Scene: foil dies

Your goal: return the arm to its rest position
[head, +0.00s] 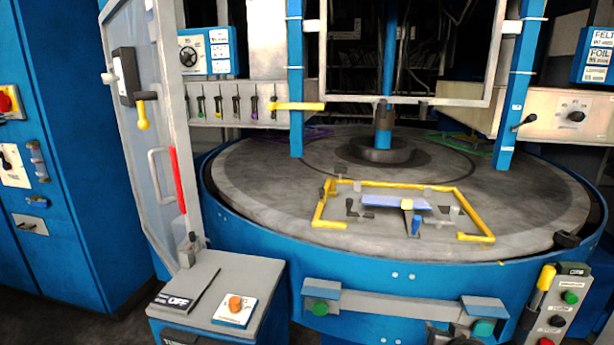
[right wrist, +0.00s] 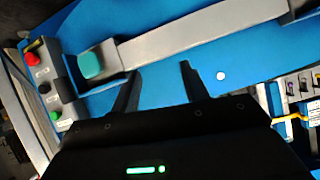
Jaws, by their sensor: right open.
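My right gripper (right wrist: 160,72) shows in the right wrist view. Its two dark fingers stand apart with nothing between them. They point toward the blue face of the machine and the grey bar (right wrist: 190,42) with its teal button (right wrist: 92,63). I cannot tell how far the fingertips are from that face.
A round grey table (head: 270,200) carries a yellow frame (head: 322,212) with a blue plate (head: 385,201). In front are a grey bar (head: 395,308), a control box (head: 555,305) and a grey pedestal (head: 215,270). An open door (head: 140,150) stands left.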

